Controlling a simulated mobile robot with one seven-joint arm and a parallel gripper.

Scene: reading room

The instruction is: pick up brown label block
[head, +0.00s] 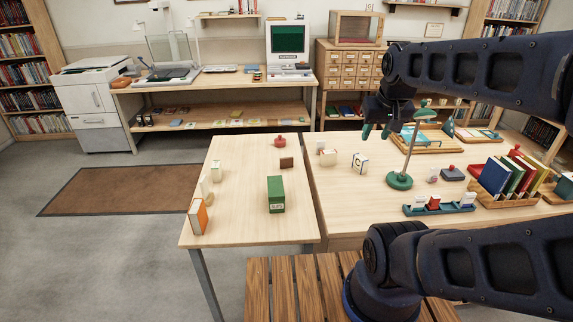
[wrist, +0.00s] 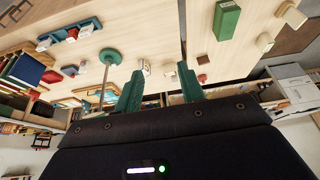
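The brown label block (head: 287,162) is a small dark brown block standing on the left pale wooden table (head: 235,150), behind the green box (head: 276,193) and in front of a small red object (head: 279,141). In the wrist view the brown block (wrist: 203,60) appears small, right of the fingers. My gripper (head: 376,131) hangs above the right table, to the right of the brown block and well apart from it. Its two green fingers (wrist: 160,68) are spread with nothing between them.
Pale blocks (head: 327,157) and a lettered block (head: 360,163) stand on the right table (head: 345,205), near a green lamp (head: 399,181). An orange-and-white block (head: 198,216) stands at the left table's edge. A wooden slatted bench (head: 295,290) is in front. The left table's middle is mostly clear.

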